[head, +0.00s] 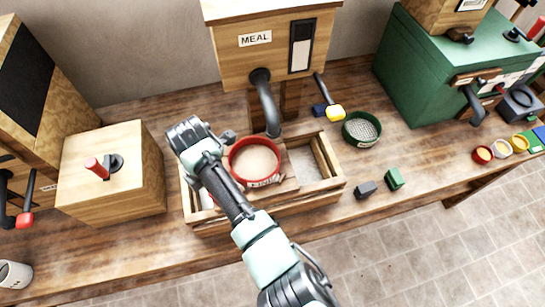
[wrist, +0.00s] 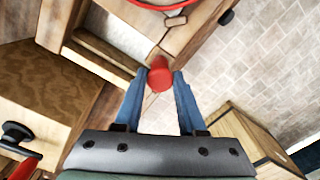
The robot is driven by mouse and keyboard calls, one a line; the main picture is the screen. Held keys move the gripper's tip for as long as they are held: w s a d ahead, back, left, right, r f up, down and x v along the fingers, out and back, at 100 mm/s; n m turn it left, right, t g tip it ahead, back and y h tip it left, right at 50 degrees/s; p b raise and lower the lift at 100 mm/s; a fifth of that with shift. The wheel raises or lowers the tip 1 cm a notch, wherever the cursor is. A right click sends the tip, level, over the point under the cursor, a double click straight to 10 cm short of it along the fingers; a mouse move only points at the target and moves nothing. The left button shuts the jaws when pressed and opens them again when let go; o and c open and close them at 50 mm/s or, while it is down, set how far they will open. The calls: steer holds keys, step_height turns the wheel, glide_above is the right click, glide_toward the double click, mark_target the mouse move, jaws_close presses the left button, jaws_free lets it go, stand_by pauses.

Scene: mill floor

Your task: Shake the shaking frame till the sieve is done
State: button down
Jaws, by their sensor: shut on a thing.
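The shaking frame (head: 322,160) is a low wooden frame in the middle of the bench, under the spout of the meal bin. A red-rimmed round sieve (head: 277,166) sits in it, with pale meal on its mesh; part of its red rim shows at the top of the wrist view (wrist: 165,6). My gripper (wrist: 161,85) has its blue fingers shut on a red knob (wrist: 160,72) at the frame's side. In the head view my arm covers the frame's left part and hides the knob.
The meal bin (head: 282,55) stands behind. A green-rimmed sieve (head: 361,127) and two small blocks (head: 394,179) lie to the right. A wooden box (head: 112,185) with a red-handled crank stands close on the left. The green machine (head: 420,75) is farther right.

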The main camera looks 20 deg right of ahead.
steer(key=a+b, duration=0.1)
steer(key=a, duration=0.8)
steer(key=shift+a, duration=0.3)
steer(key=shift+d, duration=0.1)
steer(key=d+p, duration=0.3)
steer(key=d, duration=0.5)
steer(key=shift+d+r, duration=0.1)
steer(key=shift+d, duration=0.75)
steer(key=a+b, duration=0.1)
steer(key=a, duration=0.9)
